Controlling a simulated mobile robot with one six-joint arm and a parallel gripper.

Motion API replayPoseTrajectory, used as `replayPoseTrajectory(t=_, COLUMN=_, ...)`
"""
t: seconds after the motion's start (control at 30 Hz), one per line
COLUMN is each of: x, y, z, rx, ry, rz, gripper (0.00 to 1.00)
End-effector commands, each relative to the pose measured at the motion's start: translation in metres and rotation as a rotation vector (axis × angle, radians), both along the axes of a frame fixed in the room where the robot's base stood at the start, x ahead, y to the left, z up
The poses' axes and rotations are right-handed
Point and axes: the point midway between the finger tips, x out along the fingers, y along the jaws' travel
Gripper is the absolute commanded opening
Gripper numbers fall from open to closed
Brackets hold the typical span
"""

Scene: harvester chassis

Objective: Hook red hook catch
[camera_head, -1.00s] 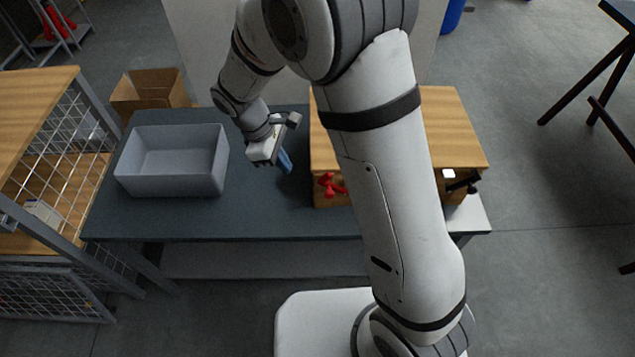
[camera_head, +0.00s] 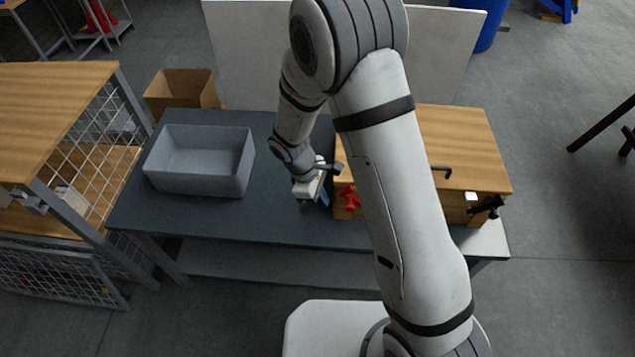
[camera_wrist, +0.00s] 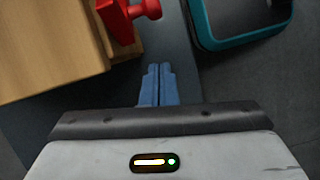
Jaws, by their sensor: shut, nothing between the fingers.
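The red hook catch (camera_head: 348,198) is on the front left part of a wooden box (camera_head: 465,145) on the dark table. In the wrist view the red catch (camera_wrist: 126,14) is at the top, beside the wooden box (camera_wrist: 45,45), and is cut off by the frame edge. My gripper (camera_head: 324,198) is just left of the catch in the head view. In the wrist view its blue fingers (camera_wrist: 158,72) are together and empty, below and right of the catch, with a gap between them. My arm covers part of the box.
A grey bin (camera_head: 200,160) stands on the table (camera_head: 270,215) at left. A teal-rimmed item (camera_wrist: 240,38) is at the wrist view's upper right. A black fitting (camera_head: 487,207) is at the box's right end. A wire-mesh shelf (camera_head: 95,120) stands far left, a cardboard box (camera_head: 180,90) behind.

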Motion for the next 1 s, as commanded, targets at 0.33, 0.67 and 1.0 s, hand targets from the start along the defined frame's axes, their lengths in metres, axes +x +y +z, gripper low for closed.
replayPoseTrajectory(t=0.33, x=-0.009, y=-0.036, z=0.008, rx=0.000, ry=0.000, rz=0.000, gripper=0.00)
replayPoseTrajectory(t=0.67, x=-0.009, y=-0.046, z=0.008, rx=0.000, ry=-0.001, rz=-0.002, gripper=0.00)
replayPoseTrajectory(t=1.0, x=-0.012, y=-0.033, z=0.015, rx=0.068, ry=-0.003, rz=0.019, gripper=0.00)
